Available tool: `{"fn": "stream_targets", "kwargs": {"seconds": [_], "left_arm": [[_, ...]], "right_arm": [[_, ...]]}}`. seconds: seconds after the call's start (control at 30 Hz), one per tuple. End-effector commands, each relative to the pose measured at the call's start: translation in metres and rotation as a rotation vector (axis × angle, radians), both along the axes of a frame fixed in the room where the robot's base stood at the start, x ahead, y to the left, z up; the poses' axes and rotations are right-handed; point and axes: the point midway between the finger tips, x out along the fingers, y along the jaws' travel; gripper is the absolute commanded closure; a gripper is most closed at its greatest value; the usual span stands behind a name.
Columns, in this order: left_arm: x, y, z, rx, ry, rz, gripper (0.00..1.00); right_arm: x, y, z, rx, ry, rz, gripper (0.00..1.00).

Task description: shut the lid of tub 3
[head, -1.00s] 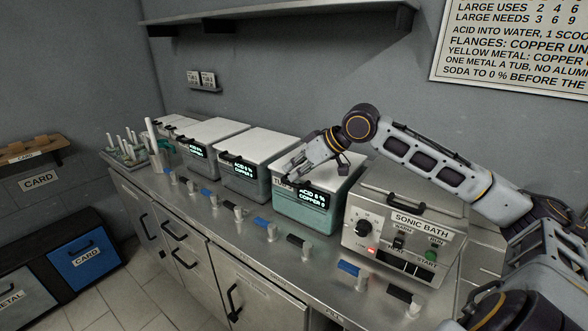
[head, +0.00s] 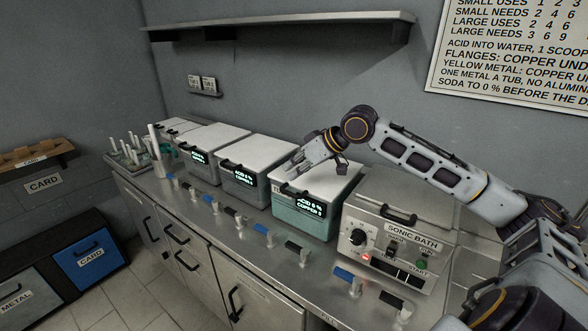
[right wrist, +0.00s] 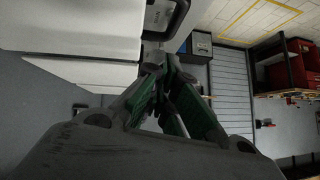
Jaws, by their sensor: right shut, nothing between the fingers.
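The teal tub (head: 300,221) beside the sonic bath has a white lid (head: 336,182) that looks flat and down on its rim. A black handle (head: 291,190) is at the lid's front, and a lit display reads acid and copper. Its number label is too small to read, so I cannot tell that it is tub 3. My right gripper (head: 288,167) is above the left part of this lid, shut and empty; whether it touches is unclear. In the right wrist view its closed fingers (right wrist: 158,68) show beside white lid surfaces and a black handle (right wrist: 168,18). My left gripper is not in view.
More lidded tubs (head: 255,155) stand in a row to the left. The sonic bath (head: 385,245) is close on the right. Taps with blue and black levers (head: 306,256) line the counter's front edge. A wall shelf (head: 290,24) hangs above.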

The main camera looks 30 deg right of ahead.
Motion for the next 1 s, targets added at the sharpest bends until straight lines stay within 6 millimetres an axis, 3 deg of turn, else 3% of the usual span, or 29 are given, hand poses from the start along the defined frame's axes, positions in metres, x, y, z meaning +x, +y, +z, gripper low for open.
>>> {"fn": "stream_targets", "kwargs": {"seconds": [0.07, 0.5, 0.83, 1.0], "left_arm": [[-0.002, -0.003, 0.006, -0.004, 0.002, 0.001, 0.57], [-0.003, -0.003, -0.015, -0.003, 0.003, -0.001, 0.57], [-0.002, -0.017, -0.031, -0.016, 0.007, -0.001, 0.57], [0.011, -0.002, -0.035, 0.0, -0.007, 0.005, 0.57]], "right_arm": [[0.001, 0.0, 0.005, 0.0, -0.001, 0.0, 1.0], [-0.009, -0.008, 0.013, -0.002, -0.001, -0.002, 1.0], [-0.022, -0.017, 0.028, 0.0, -0.003, -0.001, 1.0], [-0.03, -0.022, 0.037, 0.0, -0.003, -0.001, 1.0]]}}
